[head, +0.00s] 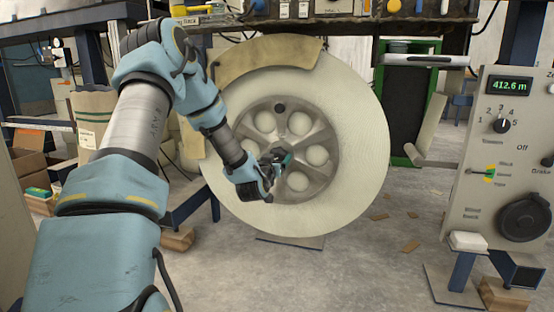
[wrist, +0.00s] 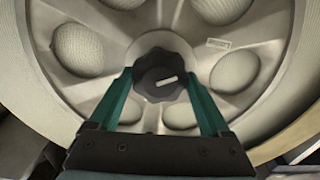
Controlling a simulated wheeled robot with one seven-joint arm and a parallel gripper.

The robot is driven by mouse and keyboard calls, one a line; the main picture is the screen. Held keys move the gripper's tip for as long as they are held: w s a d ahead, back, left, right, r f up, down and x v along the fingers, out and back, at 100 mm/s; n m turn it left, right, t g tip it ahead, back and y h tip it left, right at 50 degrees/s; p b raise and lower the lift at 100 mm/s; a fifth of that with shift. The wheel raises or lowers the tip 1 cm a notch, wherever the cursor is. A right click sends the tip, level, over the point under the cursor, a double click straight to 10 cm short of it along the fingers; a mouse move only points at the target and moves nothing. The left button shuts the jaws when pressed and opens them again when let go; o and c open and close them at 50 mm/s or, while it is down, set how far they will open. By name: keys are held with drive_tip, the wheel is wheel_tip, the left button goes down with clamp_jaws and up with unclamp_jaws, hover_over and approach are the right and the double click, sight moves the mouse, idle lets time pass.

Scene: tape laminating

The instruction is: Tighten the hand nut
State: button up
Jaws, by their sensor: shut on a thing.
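The hand nut (wrist: 160,74) is a dark, lobed knob with a pale line mark on its face. It sits at the hub of the large wheel-like reel (head: 352,140), in front of the metal spoked centre. My gripper (wrist: 160,85) has green fingers, one on each side of the nut, and is shut on it. In the head view my gripper (head: 277,160) reaches the hub from the left. There the nut is mostly hidden behind the fingers and wrist.
A control panel (head: 512,150) with a green display reading 412.6 m stands at the right. A tan curved guard (head: 265,58) covers the reel's upper left. A cluttered shelf runs along the top. Wooden scraps (head: 411,247) lie on the floor right of the reel.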

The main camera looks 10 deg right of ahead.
drive_tip(key=shift+c, duration=0.9)
drive_tip(key=m, duration=0.4)
drive_tip(key=shift+d, duration=0.15)
drive_tip(key=m, duration=0.4)
drive_tip(key=shift+m, duration=0.3)
drive_tip(key=m, duration=0.3)
drive_tip(key=shift+m, duration=0.3)
drive_tip(key=m, duration=0.6)
drive_tip(key=shift+s+f, duration=0.1)
drive_tip(key=m+p, duration=0.1)
drive_tip(key=m, duration=0.4)
drive_tip(key=shift+m, duration=0.3)
